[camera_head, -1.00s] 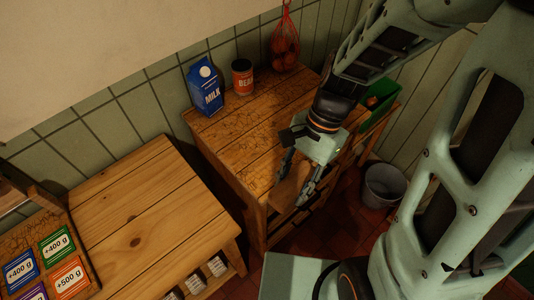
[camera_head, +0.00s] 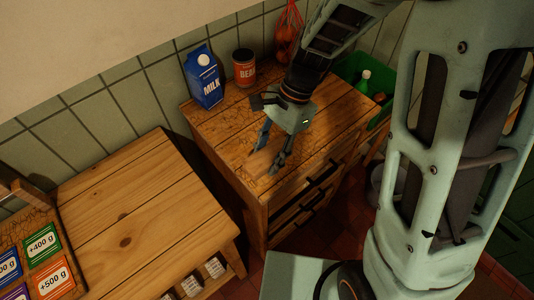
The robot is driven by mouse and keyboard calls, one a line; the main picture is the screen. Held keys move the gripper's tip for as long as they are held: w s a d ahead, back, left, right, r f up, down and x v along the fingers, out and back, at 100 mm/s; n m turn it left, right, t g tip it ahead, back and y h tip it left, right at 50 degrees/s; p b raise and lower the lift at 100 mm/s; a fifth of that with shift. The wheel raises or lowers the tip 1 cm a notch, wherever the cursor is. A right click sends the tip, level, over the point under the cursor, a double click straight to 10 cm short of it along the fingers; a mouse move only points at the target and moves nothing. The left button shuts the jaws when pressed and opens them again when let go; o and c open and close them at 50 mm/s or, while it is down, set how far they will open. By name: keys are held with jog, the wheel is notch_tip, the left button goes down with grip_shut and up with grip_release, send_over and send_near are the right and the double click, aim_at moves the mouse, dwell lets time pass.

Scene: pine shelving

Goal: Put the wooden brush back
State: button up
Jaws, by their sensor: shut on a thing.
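My gripper (camera_head: 271,156) is over the front left part of the worn wooden cabinet top (camera_head: 222,125), fingers pointing down and toward the front. A brown wooden piece, seemingly the wooden brush (camera_head: 264,161), is between its fingers. It blends with the tabletop, so its full shape is unclear, and I cannot tell whether it touches the top.
A milk carton (camera_head: 204,78) and a bean can (camera_head: 243,68) stand at the back. A red net bag (camera_head: 288,35) hangs behind. A green crate (camera_head: 378,70) holds a bottle (camera_head: 363,82). Drawers (camera_head: 305,196) face front. The pine bench (camera_head: 130,215) at left is mostly bare.

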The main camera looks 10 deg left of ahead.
aim_at(265, 161)
jog(key=shift+w+a+f+b, duration=0.2)
jog(key=shift+w+f+b, duration=0.15)
jog(key=shift+f, duration=0.25)
jog(key=shift+w+a+f+b, duration=0.2)
jog(key=shift+w+f, duration=0.15)
jog(key=shift+f, duration=0.2)
jog(key=shift+w+a+f+b, duration=0.1)
jog(key=shift+w+f+b, duration=0.05)
jog(key=shift+f+b, duration=1.3)
jog(key=shift+f, duration=0.1)
jog(key=shift+f, duration=0.15)
jog(key=o, duration=1.1)
jog(key=shift+r, duration=0.3)
jog(key=v, duration=1.2)
jog(key=shift+f, duration=0.1)
